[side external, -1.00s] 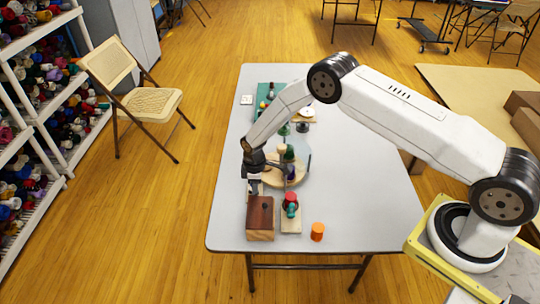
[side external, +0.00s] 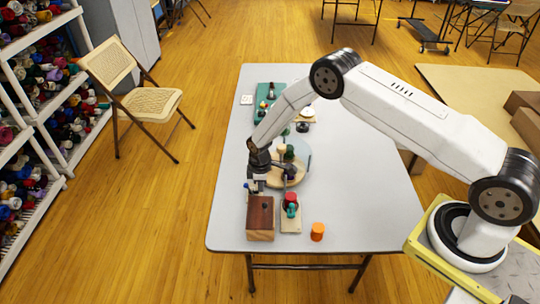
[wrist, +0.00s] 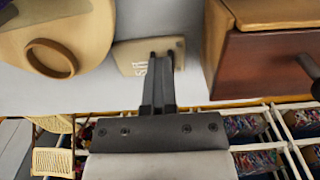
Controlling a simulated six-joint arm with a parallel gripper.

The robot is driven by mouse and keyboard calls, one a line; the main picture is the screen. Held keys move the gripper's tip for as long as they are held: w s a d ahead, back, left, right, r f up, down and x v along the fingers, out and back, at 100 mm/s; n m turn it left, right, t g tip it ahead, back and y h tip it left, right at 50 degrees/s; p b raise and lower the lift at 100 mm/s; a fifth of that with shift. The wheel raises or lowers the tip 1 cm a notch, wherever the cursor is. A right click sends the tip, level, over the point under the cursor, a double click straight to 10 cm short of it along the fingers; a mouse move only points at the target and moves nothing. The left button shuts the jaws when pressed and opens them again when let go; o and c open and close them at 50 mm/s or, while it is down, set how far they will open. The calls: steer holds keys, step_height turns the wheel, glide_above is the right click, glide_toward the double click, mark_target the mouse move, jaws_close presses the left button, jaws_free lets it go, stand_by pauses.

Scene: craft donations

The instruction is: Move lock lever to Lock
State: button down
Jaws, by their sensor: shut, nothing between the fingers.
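My gripper (side external: 257,184) is low over the table between the wooden box and the round wooden base. In the wrist view my gripper (wrist: 161,60) is shut and empty, its fingertips in front of a small tan plate (wrist: 134,60) with white lettering partly covered by the fingers. I cannot read the whole word. A small blue part (side external: 246,186) shows just left of the fingers in the side view; I cannot tell whether it is the lock lever. No lever is clearly visible in the wrist view, and contact cannot be told.
The wooden box (side external: 260,219) stands close in front; its dark face (wrist: 262,66) is at right in the wrist view. The round base (side external: 272,182) is behind. A board with a red knob (side external: 291,198) and an orange cylinder (side external: 317,231) stand right. The table's right side is clear.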

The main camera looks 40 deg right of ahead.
steer(key=c, duration=1.3)
jaws_free()
steer(key=o, duration=0.3)
steer(key=shift+r, duration=0.15)
step_height(320, 180, up, 7)
steer(key=shift+r, duration=0.15)
